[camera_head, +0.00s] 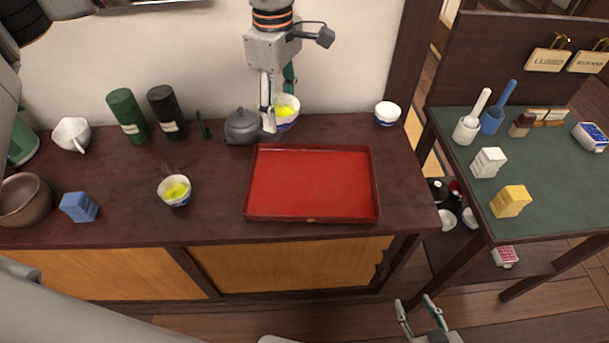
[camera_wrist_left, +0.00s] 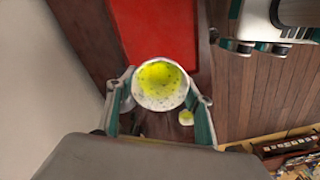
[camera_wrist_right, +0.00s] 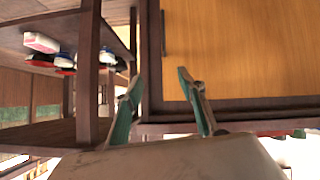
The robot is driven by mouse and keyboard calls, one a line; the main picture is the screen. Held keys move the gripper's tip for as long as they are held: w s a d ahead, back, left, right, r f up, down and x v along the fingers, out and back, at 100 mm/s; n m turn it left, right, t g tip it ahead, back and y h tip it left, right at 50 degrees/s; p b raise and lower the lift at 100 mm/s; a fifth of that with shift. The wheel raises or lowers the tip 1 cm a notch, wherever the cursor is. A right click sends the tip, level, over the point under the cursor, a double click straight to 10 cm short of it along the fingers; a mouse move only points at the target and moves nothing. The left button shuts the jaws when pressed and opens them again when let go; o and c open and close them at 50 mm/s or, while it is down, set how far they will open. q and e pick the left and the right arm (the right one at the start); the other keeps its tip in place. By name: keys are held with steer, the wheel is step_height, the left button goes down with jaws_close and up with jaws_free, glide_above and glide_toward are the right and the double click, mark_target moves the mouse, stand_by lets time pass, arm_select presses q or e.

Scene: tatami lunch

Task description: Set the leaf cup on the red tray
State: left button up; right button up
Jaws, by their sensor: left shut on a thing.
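My left gripper (camera_head: 277,108) is shut on a white and blue cup (camera_head: 287,124) with yellow-green contents, behind the red tray's back edge. In the left wrist view this cup (camera_wrist_left: 160,102) sits between both fingers, its speckled rim facing the camera. The red tray (camera_head: 313,185) lies empty on the dark counter, and also shows in the left wrist view (camera_wrist_left: 160,35). A similar cup (camera_head: 174,197) stands on the counter left of the tray. I cannot make out a leaf pattern on either. My right gripper (camera_head: 420,312) is open and empty in front of the counter, low down.
A dark teapot (camera_head: 241,128) stands close left of the held cup. A small white cup (camera_head: 387,113) stands at the back right. Canisters (camera_head: 128,116), a blue box (camera_head: 79,207) and a brown bowl (camera_head: 24,200) are at the left. A green-topped table (camera_head: 550,165) stands at the right.

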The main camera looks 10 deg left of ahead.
arm_select(q)
step_height(320, 180, down, 14)
steer(key=shift+f+b, duration=0.1)
steer(key=shift+b, duration=0.6)
steer(key=shift+f, duration=0.7)
step_height(320, 180, down, 4)
steer(key=shift+r+b, duration=0.2)
steer(key=shift+b, duration=0.15)
steer(key=shift+r, duration=0.1)
steer(key=shift+f, duration=0.2)
steer(key=o, duration=1.2)
steer(key=shift+c, duration=0.2)
steer(key=shift+o, duration=0.3)
